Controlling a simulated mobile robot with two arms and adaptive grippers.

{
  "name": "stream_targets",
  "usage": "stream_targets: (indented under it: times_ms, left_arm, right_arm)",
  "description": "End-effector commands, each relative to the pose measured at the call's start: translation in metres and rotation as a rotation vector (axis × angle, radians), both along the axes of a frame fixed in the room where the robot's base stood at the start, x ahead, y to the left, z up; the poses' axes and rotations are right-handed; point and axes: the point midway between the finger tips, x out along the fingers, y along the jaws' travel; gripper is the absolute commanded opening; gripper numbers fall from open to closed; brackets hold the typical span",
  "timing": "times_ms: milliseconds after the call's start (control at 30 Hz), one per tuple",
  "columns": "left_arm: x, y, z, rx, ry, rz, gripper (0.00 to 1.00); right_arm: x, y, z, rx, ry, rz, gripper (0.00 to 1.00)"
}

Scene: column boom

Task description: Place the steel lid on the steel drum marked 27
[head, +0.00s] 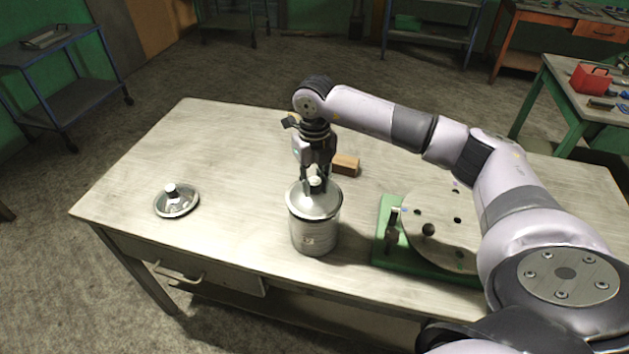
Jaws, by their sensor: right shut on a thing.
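A steel drum (314,236) stands upright near the table's front edge, with a small mark low on its side that is too small to read. A steel lid (315,203) with a pale knob is at the drum's mouth; I cannot tell whether it rests fully on the rim. My right gripper (315,178) points down and is shut on that lid's knob. A second steel lid (177,203) with a knob lies on the table at the left. My left gripper is not in view.
A wooden block (345,165) lies behind the drum. A green base (393,258) with a large round perforated plate (432,215) stands right of the drum, partly behind my right arm. The wooden table (220,150) is clear at the back left and between the loose lid and drum.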

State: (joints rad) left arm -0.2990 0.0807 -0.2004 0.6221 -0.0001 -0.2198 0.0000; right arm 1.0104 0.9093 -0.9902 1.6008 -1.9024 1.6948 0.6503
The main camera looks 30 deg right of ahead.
Motion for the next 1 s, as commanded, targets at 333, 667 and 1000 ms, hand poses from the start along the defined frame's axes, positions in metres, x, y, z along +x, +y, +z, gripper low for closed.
stream_targets:
  times_ms: [333, 667, 1000]
  left_arm:
    - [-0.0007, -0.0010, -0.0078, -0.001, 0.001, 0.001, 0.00]
    - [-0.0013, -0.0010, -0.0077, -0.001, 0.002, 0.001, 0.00]
    - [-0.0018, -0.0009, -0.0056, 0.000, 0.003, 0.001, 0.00]
  right_arm:
    - [0.0003, 0.0001, -0.0082, 0.000, -0.001, 0.000, 0.00]
    - [0.0000, 0.0001, -0.0085, 0.000, 0.000, 0.000, 0.45]
    - [0.0000, 0.0000, -0.0060, 0.000, 0.000, 0.000, 0.45]
